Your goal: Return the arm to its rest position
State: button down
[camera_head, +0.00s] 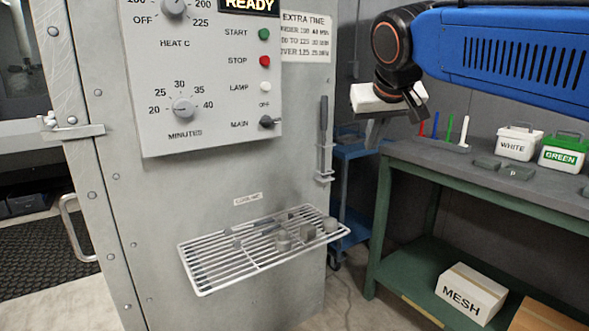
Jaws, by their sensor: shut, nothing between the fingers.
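My blue arm (510,55) reaches in from the upper right, with its dark wrist (397,45) bent downward. My gripper (392,118) hangs below the wrist, in front of the far wall and near the left end of the green bench. It looks shut and empty. A pale block-shaped part (372,98) shows beside the gripper; I cannot tell whether it belongs to it. The fingertips are small and partly hidden by the gripper's own body.
A grey oven cabinet (225,185) with a control panel (205,75) fills the middle. A wire rack (245,260) juts from it, holding several grey parts. The green bench (400,160) at right carries a white tub (517,143), a green-labelled tub (562,152) and coloured sticks (449,128). A blue cart (345,200) stands behind.

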jog(key=s+d+f+g, duration=0.1)
jog(key=s+d+f, duration=0.3)
jog(key=s+f, duration=0.4)
jog(key=s+d+f+g, duration=0.1)
jog(key=s+d+f, duration=0.3)
jog(key=s+f, duration=0.5)
jog(key=s+d+f+m+g, duration=0.1)
jog(key=s+d+f, duration=0.2)
jog(key=s+f, duration=0.5)
notch_tip(320, 180, down, 7)
jog(key=shift+s+d+r, duration=0.15)
jog(key=shift+s+d, duration=0.2)
jog(key=shift+d, duration=0.05)
dwell(1.4)
